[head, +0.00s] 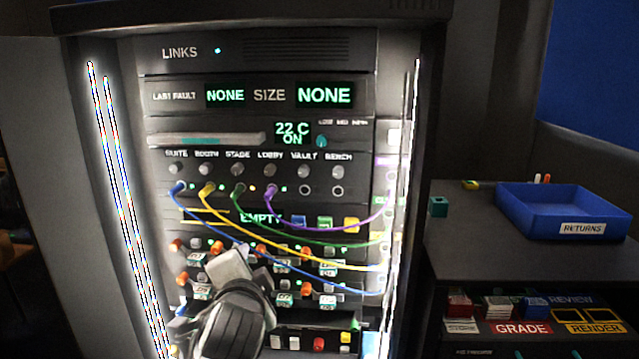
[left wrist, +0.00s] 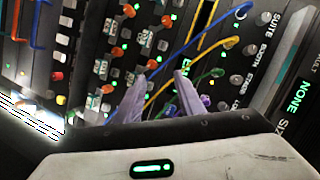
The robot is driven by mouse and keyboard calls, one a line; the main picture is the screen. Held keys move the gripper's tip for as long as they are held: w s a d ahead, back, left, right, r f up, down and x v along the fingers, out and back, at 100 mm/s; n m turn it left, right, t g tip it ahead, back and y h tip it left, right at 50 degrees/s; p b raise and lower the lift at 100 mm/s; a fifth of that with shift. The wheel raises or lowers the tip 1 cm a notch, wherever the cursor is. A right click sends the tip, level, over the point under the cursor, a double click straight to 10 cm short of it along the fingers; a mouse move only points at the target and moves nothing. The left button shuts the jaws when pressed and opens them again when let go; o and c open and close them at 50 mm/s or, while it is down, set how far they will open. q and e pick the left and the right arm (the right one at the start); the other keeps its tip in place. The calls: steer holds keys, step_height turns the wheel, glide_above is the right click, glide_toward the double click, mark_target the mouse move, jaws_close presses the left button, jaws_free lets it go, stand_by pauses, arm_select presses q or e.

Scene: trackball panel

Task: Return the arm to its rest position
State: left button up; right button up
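My left arm comes up from the bottom of the head view. Its left gripper (head: 232,262) is in front of the lower rows of the rack panel (head: 160,215) and hides part of them. In the left wrist view the two pale fingers of the left gripper (left wrist: 158,92) stand apart, with nothing between them but the panel behind. I cannot tell how far the fingertips are from the panel. My right gripper is not in view.
Blue, yellow, green and purple cables (head: 300,238) hang in arcs across the rack's front. Orange knobs (head: 306,288) and small switches stick out below. At right, a dark cabinet (head: 460,240) carries a blue returns tray (head: 515,221) and a teal cube (head: 438,206).

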arm_select(q)
steer(key=s+f+n+g+h, duration=0.2)
steer(key=s+f, duration=0.4)
steer(key=f, duration=0.6)
steer(key=s+f+n+g+h, duration=0.1)
steer(key=s+f, duration=0.5)
steer(key=f, duration=0.6)
steer(key=s+f+n+g+h, duration=0.1)
steer(key=s+f+n, duration=0.2)
steer(key=s+f, duration=0.4)
steer(key=s+f+n+g+h, duration=0.1)
steer(key=s+f, duration=0.6)
steer(key=s, duration=0.8)
steer(key=shift+s+a+n+g, duration=0.15)
steer(key=shift+a+n+g, duration=0.2)
steer(key=shift+n, duration=0.55)
steer(key=shift+f, duration=0.1)
steer(key=shift+c, duration=0.5)
